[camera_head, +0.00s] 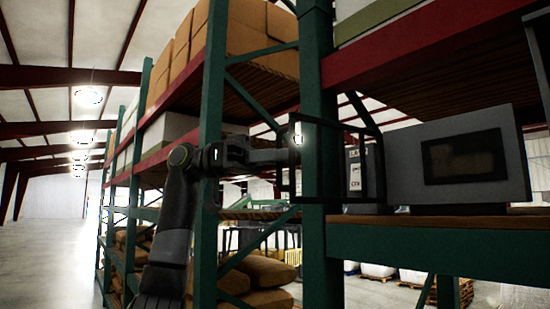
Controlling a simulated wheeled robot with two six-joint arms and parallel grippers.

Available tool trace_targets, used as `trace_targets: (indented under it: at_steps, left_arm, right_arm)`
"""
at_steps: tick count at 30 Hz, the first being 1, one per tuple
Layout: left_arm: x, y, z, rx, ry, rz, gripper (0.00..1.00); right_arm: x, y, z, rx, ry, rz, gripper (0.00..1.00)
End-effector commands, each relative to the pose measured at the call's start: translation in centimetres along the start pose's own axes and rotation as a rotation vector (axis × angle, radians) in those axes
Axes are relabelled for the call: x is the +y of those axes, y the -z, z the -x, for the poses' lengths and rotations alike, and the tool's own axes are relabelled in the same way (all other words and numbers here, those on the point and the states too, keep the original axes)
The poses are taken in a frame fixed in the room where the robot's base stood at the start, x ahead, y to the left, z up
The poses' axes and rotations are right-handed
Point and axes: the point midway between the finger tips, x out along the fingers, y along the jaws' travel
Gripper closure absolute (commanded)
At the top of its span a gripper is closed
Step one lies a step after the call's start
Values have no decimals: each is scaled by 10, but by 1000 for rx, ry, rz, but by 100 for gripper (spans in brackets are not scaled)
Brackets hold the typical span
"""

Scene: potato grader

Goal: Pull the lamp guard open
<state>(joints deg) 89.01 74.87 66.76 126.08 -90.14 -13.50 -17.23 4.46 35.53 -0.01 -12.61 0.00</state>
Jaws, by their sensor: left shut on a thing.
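The lamp guard (371,124) is a black barred frame beside the green rack post, left of a grey box. Its bars reach from the box side across the post to my gripper. A small bright lamp (298,133) shows at the frame's upper left. My left gripper (286,156) reaches in from the left, level, and is shut on the guard's left-hand bars. The fingertips are small and dark, so the exact grip point is hard to see. My right gripper is not in view.
The grey box (408,160) with a dark screen (465,157) stands on a wooden shelf (450,222). A thick green post (322,240) stands just right of my gripper; another post (211,110) is close by my arm. Sacks (265,270) lie below. The aisle at left is clear.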

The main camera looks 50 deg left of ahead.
Motion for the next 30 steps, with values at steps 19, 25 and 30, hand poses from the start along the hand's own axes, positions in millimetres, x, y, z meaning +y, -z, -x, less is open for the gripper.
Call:
trace_targets:
  at_steps: [19, 25, 30]
  left_arm:
    - [-1, -1, -1, -2, 1, 2, 75]
    - [-1, 0, 0, -1, 1, 1, 75]
    - [-1, 0, 10, 1, 3, 3, 75]
  right_arm:
    - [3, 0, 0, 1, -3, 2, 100]
    - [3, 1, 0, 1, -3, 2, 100]
    - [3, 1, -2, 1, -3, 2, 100]
